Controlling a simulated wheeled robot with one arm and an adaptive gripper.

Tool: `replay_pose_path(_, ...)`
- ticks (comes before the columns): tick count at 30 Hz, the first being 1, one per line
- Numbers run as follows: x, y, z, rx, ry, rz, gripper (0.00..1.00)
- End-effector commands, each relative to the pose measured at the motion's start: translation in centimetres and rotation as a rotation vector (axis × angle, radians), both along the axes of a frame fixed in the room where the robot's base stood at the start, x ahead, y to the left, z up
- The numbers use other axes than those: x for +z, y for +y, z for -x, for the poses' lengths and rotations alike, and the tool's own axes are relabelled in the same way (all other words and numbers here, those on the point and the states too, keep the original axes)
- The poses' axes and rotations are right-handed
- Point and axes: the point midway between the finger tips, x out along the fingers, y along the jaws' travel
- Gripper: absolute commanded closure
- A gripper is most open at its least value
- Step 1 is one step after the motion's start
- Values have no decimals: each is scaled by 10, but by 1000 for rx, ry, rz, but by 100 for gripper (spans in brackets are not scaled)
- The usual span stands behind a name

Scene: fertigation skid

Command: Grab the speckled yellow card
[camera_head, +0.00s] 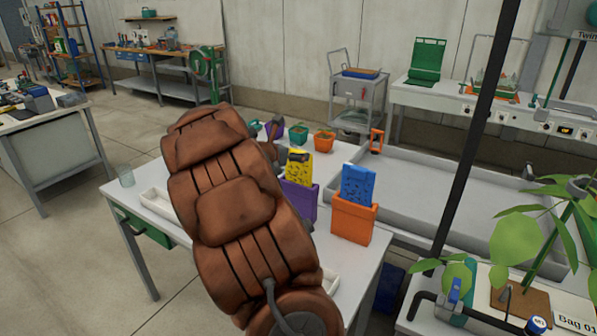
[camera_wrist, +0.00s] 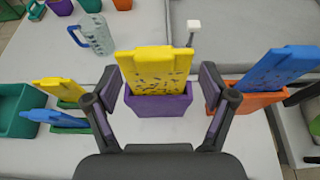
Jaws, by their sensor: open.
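The speckled yellow card (camera_wrist: 158,68) stands upright in a purple holder (camera_wrist: 158,104), centred in the wrist view. In the head view the card (camera_head: 299,167) shows beside my brown arm, its purple holder (camera_head: 300,200) partly hidden by the arm. My gripper (camera_wrist: 158,92) is open, with one finger on each side of the card and holder in the wrist view. I see no finger clearly touching the card. In the head view the arm hides most of the gripper.
A speckled blue card (camera_head: 358,186) stands in an orange holder (camera_head: 353,218) to the right. Another yellow card (camera_wrist: 60,92) and a blue card (camera_wrist: 55,120) are at the left in the wrist view, near a teal bin (camera_wrist: 16,108). A mug (camera_wrist: 96,34) stands behind.

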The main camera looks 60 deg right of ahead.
Motion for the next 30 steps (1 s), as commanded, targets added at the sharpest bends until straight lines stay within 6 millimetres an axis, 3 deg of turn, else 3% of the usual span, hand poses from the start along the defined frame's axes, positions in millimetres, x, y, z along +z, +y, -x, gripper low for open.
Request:
replay_pose_path(18, -25, -46, -9, -2, -1, -1, 17)
replay_pose_path(29, -28, -51, -10, -2, -4, 0, 17)
replay_pose_path(30, -28, -51, -10, -2, -4, 0, 21)
